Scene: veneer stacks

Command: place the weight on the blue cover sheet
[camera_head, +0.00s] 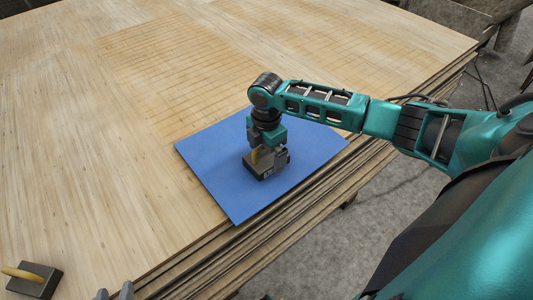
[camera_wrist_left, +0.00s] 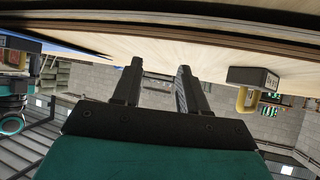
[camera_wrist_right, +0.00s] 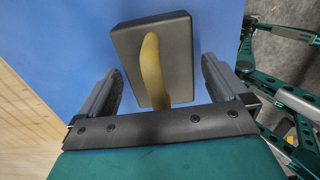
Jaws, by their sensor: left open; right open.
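A dark block weight with a yellow handle (camera_head: 262,168) is on the blue cover sheet (camera_head: 222,192), apparently lying flat. In the right wrist view the weight (camera_wrist_right: 175,65) has blue all around its visible sides. My right gripper (camera_head: 268,158) is right above it; its open fingers (camera_wrist_right: 160,68) stand either side of the handle, with gaps. A second such weight (camera_head: 38,279) lies on bare veneer at the lower left; it also shows in the left wrist view (camera_wrist_left: 254,78). My left gripper (camera_head: 115,293) is open and empty at the bottom edge, mostly out of frame.
The sheet lies at the near edge of a large veneer stack (camera_head: 70,130), whose layered edge (camera_head: 270,231) faces me. The veneer left of and behind the sheet is clear. Grey floor (camera_head: 370,225) shows beyond the edge.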

